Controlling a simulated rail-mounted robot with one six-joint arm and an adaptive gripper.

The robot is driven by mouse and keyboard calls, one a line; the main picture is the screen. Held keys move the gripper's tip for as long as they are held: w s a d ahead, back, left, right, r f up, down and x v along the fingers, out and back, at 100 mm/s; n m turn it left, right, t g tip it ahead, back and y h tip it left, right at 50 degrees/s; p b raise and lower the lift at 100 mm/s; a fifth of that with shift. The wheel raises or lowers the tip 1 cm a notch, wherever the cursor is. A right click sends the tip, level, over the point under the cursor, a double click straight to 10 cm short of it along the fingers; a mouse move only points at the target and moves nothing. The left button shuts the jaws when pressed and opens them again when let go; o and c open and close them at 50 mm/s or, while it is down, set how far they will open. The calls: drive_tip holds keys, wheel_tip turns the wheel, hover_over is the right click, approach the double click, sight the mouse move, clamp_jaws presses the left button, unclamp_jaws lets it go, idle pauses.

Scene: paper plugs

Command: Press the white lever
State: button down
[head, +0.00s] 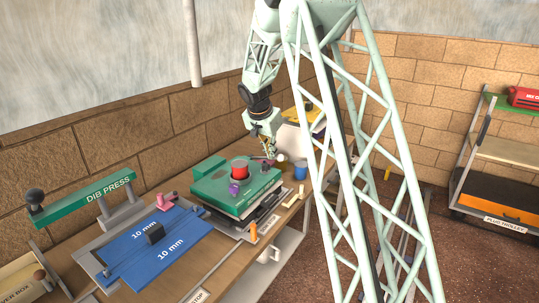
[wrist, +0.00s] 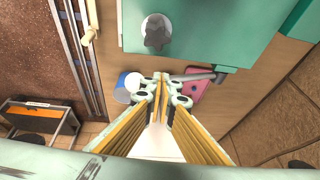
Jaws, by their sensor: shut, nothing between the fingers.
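A grey lever arm (wrist: 198,77) reaches left from the side of the green machine (wrist: 190,35) in the wrist view. A white ball knob (wrist: 133,82) shows at its far end, in front of a blue cup. My gripper (wrist: 161,78) is shut and empty, with its fingertips over the lever arm, just right of the knob. It hides part of the lever, and I cannot tell whether it touches. In the head view my gripper (head: 269,153) is low beside the green machine (head: 228,196), near the knob. The lever is small and partly hidden there.
The blue cup (head: 300,170) stands near the table's edge. A pink block (wrist: 193,90) lies close to the fingertips. A trolley (head: 490,210) stands at the right.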

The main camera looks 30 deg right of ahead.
idle(0.4)
drive_tip(key=s+d+p+v, duration=0.1)
drive_tip(key=p+v, duration=0.1)
drive_tip(key=v, duration=1.1)
drive_tip(key=shift+s+p, duration=0.25)
drive_tip(key=shift+p, duration=0.15)
drive_tip(key=shift+d, duration=0.15)
drive_tip(key=shift+r, duration=0.1)
